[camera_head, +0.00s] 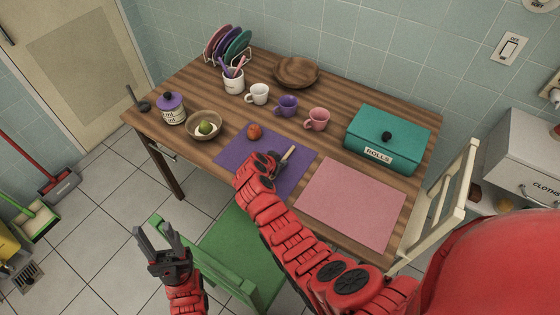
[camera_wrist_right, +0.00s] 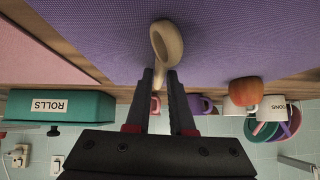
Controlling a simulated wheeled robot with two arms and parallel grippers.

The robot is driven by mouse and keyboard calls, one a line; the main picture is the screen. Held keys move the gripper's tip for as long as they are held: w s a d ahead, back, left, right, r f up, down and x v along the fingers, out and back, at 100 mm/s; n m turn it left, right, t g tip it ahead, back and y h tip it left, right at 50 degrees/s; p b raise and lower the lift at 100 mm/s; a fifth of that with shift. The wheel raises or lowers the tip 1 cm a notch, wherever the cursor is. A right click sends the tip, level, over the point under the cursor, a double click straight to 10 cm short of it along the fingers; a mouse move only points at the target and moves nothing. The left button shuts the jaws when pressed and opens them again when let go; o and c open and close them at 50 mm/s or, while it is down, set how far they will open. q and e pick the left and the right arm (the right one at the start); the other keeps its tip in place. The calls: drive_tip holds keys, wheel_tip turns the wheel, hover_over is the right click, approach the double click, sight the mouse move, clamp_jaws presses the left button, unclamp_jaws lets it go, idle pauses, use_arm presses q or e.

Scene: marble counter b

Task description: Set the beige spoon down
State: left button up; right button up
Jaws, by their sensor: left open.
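The beige spoon (camera_head: 288,153) is at the fingertips of my right gripper (camera_head: 276,166), over the purple mat (camera_head: 233,160). In the right wrist view the spoon (camera_wrist_right: 178,42) shows its rounded end beyond the fingertips, and my right gripper (camera_wrist_right: 161,76) is shut on its narrow part. The part between the fingers is mostly hidden. I cannot tell whether the spoon touches the mat. My left gripper (camera_head: 163,240) is open and empty, off the table's front edge near the green chair.
A red apple (camera_head: 254,131) lies on the purple mat's far left part. The pink mat (camera_head: 350,203) to the right is bare. Behind stand a pink mug (camera_head: 317,120), a purple mug (camera_head: 286,106) and a teal rolls box (camera_head: 388,134). A bowl (camera_head: 218,119) is left.

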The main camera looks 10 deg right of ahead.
drive_tip(key=o, duration=0.3)
drive_tip(key=shift+r, duration=0.1)
